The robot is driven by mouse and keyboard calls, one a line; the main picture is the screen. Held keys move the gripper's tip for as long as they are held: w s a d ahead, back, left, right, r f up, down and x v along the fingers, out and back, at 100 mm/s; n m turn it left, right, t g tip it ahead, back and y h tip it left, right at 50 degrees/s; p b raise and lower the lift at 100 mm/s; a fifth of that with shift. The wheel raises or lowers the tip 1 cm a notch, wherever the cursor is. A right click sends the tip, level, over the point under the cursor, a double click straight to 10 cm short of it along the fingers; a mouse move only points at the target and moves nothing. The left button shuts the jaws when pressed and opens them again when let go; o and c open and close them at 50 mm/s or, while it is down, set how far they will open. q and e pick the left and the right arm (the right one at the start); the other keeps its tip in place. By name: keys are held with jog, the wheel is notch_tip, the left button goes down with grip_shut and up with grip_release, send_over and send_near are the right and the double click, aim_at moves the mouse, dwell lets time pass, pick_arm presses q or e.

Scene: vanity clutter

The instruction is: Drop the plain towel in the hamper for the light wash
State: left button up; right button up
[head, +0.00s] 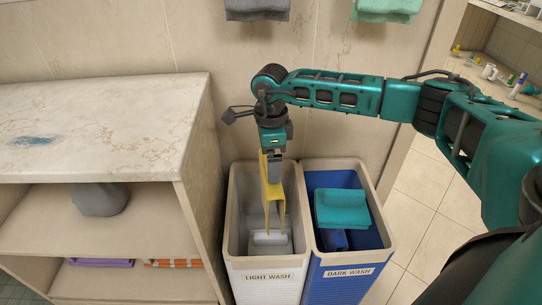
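The hamper labelled LIGHT WASH (234,213) is a white bin standing left of the blue bin. A pale grey-white folded cloth (262,250), plain as far as I can see, lies inside it; this looks like the plain towel. My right gripper (275,232), with yellow fingers, comes in from the right and points down into this hamper. Its two fingers are apart with nothing seen between them, and the tips are just above or at the cloth; I cannot tell if they touch it. My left gripper is not in view.
The blue DARK WASH hamper (376,222) holds a teal folded towel (342,209) and blue cloth. A stone-topped shelf unit (100,120) stands close on the left, with a grey item (100,199) and folded towels. Grey (257,9) and mint (386,9) towels are on the wall.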

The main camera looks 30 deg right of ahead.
jog(key=o, duration=1.1)
jog(key=shift+c, duration=0.2)
jog(key=shift+r, duration=0.1)
notch_tip(320, 180, up, 13)
jog(key=p, duration=0.2)
jog(key=shift+p, duration=0.35)
